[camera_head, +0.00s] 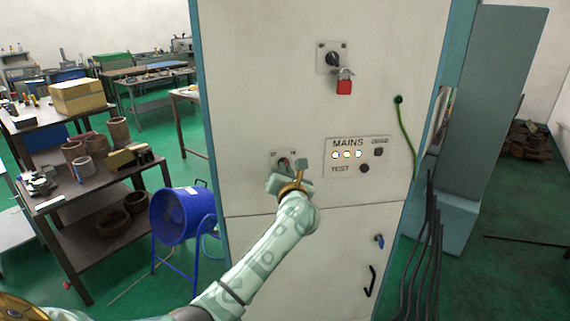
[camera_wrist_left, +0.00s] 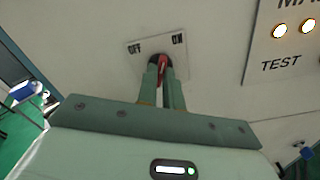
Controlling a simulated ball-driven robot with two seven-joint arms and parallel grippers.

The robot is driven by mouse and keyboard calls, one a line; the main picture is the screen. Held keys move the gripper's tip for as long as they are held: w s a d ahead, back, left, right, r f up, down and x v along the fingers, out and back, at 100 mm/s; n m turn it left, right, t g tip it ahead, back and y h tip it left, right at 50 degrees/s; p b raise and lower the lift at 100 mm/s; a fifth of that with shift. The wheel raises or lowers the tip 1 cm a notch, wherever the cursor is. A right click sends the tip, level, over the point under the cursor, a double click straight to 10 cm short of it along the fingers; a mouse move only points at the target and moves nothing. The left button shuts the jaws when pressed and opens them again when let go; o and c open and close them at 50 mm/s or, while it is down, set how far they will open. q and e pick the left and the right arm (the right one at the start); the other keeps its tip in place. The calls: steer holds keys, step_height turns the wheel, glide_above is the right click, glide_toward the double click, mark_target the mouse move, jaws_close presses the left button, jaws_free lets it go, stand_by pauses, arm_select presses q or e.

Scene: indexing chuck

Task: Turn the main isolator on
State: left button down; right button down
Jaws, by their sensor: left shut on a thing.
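The main isolator is a small plate (camera_wrist_left: 136,48) on the pale cabinet front, marked OFF at its left and ON at its right. In the left wrist view its red handle (camera_wrist_left: 162,65) shows between my fingertips. My left gripper (camera_wrist_left: 161,76) is shut on this handle, and its fingers hide much of it. The handle's exact angle is hard to tell. In the head view my left gripper (camera_head: 287,172) covers the lower part of the plate. My right gripper is not in view.
Right of the isolator is the MAINS panel (camera_head: 347,170) with lit lamps and a TEST button. Above is a rotary switch (camera_head: 332,58) with a red padlock (camera_head: 344,86). A blue fan (camera_head: 181,215) stands left of the cabinet. Dark cables (camera_head: 428,250) rise at the right.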

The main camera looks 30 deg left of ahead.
arm_select(q)
steer(key=shift+m+p, duration=0.3)
steer(key=shift+m, duration=0.1)
steer(key=c, duration=1.5)
jaws_free()
steer(key=shift+c, duration=0.2)
steer(key=b+v, duration=0.1)
steer(key=v, duration=1.5)
steer(key=shift+d, duration=0.2)
